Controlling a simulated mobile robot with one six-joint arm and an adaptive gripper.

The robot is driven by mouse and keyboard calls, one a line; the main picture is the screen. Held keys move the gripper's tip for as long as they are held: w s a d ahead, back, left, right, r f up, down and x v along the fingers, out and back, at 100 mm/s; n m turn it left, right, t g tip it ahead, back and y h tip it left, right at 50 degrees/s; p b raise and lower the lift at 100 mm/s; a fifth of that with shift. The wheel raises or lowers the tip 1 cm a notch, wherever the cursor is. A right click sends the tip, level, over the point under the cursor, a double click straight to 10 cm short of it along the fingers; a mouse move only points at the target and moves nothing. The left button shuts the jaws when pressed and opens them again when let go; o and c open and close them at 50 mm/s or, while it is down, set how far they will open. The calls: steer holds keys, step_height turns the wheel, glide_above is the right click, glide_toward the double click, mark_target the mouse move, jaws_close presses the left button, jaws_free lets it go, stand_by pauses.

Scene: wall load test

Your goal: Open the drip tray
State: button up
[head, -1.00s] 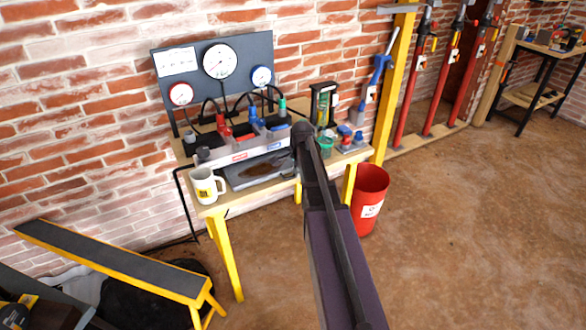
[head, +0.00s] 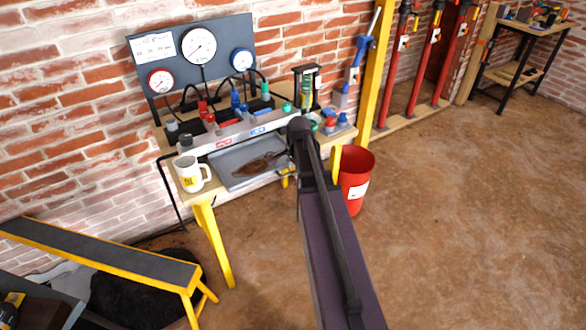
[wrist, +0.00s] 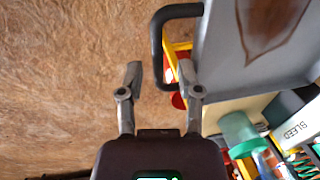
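The drip tray (head: 222,160) is a shallow grey tray with a brown stain, on the yellow-legged bench under the front panel. It is partly pulled out, with its stained floor showing. In the wrist view the tray (wrist: 225,60) fills the upper right, and its black handle (wrist: 157,45) sticks out to its left. My gripper (wrist: 160,72) is open, with its two fingers apart. The handle's lower end shows between the fingers and passes behind the right one; I cannot tell the depth gap. In the head view my arm hides the gripper and the handle.
A white mug (head: 189,175) stands left of the tray. A red bucket (head: 355,182) stands on the floor right of the bench. A black-topped yellow step (head: 110,265) is at lower left. The floor on the right is clear.

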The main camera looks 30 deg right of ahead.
mark_target(277, 150)
steer(key=shift+w, duration=0.15)
steer(key=w, duration=1.1)
steer(key=shift+a, duration=0.1)
steer(key=shift+s+r+p, duration=0.2)
steer(key=shift+r+p, duration=0.3)
steer(key=shift+s+r+p, duration=0.2)
steer(key=shift+r+p, duration=0.3)
step_height(277, 150, up, 12)
steer(key=s+p, duration=0.2)
steer(key=p, duration=1)
steer(key=s+a+n+g, duration=0.2)
steer(key=s+a+n, duration=1.5)
steer(key=s+a, duration=0.3)
steer(key=shift+a, duration=1.85)
steer(key=shift+w, duration=0.1)
